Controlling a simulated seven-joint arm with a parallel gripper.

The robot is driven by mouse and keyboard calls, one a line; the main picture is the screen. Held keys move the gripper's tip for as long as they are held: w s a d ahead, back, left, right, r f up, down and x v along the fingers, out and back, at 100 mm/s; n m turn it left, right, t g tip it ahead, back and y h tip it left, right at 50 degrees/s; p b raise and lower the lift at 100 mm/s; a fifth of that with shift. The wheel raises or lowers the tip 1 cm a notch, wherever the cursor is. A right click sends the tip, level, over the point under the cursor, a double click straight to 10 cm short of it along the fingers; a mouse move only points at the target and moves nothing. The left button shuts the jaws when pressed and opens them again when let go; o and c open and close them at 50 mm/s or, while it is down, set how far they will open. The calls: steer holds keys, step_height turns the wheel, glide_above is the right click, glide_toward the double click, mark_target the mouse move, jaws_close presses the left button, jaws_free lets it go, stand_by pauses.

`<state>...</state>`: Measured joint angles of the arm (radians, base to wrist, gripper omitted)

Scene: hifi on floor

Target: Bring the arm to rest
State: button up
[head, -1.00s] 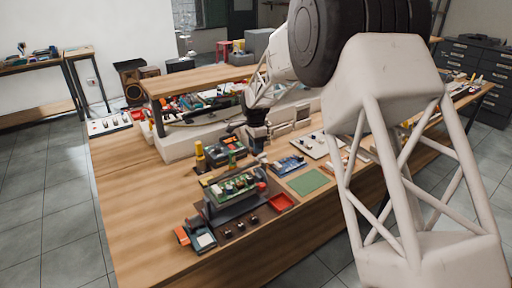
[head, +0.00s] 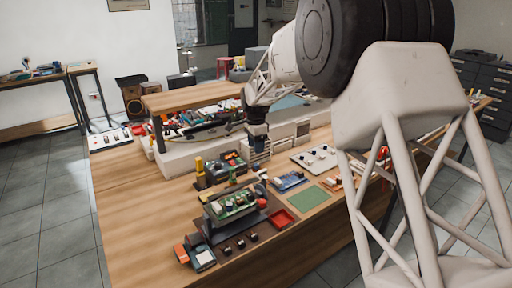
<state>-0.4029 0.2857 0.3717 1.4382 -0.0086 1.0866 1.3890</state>
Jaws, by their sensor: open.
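My arm (head: 400,100) fills the right side of the head view, with a large black joint and white lattice links. It reaches back over the wooden workbench (head: 125,215). My gripper (head: 256,143) points down over the bench, just behind the electronics on it. Its fingertips are small and dark at this distance, and their gap is hard to make out. I see nothing held in it. The gripper appears apart from the green circuit board in its dark holder (head: 232,222).
The bench's left front is bare. Dark drawers (head: 482,85) stand far right.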

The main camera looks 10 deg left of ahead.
steer(key=shift+d+r, duration=0.1)
steer(key=s+d+r+n, duration=0.2)
steer(key=s+d+r, duration=0.3)
steer(key=s+d, duration=0.3)
steer(key=s+d+r+n+t, duration=0.1)
steer(key=s+d+r+n, duration=0.1)
steer(key=s+d+r, duration=0.35)
steer(key=s+d+r+n, duration=0.1)
steer(key=s+d+r, duration=0.3)
steer(key=s+d, duration=0.6)
steer(key=s+d+f+n, duration=0.1)
steer(key=s+d, duration=0.3)
steer(key=s, duration=0.6)
steer(key=s+d+f+n+t, duration=0.1)
steer(key=s+d+f+n, duration=0.1)
steer(key=s, duration=0.7)
steer(key=s+d+f+n+t, duration=0.1)
steer(key=s+d+n, duration=0.2)
steer(key=s, duration=0.7)
steer(key=d, duration=0.2)
steer(key=shift+s+d+f, duration=0.3)
steer(key=shift+s+d, duration=0.05)
steer(key=shift+d, duration=0.05)
